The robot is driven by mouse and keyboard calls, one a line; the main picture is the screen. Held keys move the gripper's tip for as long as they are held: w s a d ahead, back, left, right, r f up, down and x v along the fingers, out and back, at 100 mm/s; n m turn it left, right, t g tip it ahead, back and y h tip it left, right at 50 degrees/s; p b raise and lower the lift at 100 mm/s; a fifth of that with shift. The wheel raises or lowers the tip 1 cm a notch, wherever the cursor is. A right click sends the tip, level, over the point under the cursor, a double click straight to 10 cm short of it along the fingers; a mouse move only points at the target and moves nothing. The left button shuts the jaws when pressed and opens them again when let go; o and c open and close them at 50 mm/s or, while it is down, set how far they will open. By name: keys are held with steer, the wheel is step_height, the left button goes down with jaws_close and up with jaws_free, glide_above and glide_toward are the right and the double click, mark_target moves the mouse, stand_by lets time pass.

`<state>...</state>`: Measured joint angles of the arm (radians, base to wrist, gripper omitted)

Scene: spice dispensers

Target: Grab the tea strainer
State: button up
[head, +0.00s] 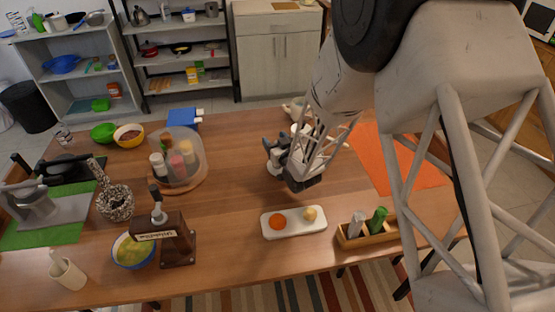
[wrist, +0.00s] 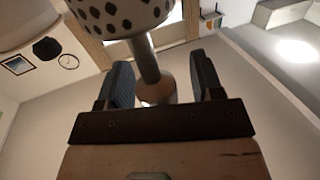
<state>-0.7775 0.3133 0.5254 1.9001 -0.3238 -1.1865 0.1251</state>
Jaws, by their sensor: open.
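What looks like the tea strainer (wrist: 145,58) shows in the wrist view: a pale head with dark holes at the top, a metal stem, and a wood-coloured end. Its stem runs between the two dark fingers of my gripper (wrist: 162,84), with a gap on each side in the picture. Whether the stem is at fingertip depth I cannot tell. In the head view my gripper (head: 277,152) is open over the middle of the table, its fingers towards the left. The strainer cannot be made out clearly there; my arm and gripper hide part of that area.
On the wooden table (head: 235,205), a round spice rack (head: 182,185) stands left of my gripper. A white tray (head: 294,231) and a wooden box with shakers (head: 352,238) are nearer. A pale pot (head: 292,108) is behind; an orange mat (head: 405,170) lies right.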

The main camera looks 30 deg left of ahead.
steer(key=shift+c, duration=0.2)
jaws_close()
steer(key=shift+r, duration=0.15)
stand_by(0.3)
steer(key=shift+r, duration=1.1)
steer(key=s+d+r, duration=0.2)
steer(key=s+d, duration=0.9)
steer(key=shift+d+r, duration=0.25)
steer(key=shift+d, duration=0.1)
steer(key=shift+w, duration=0.1)
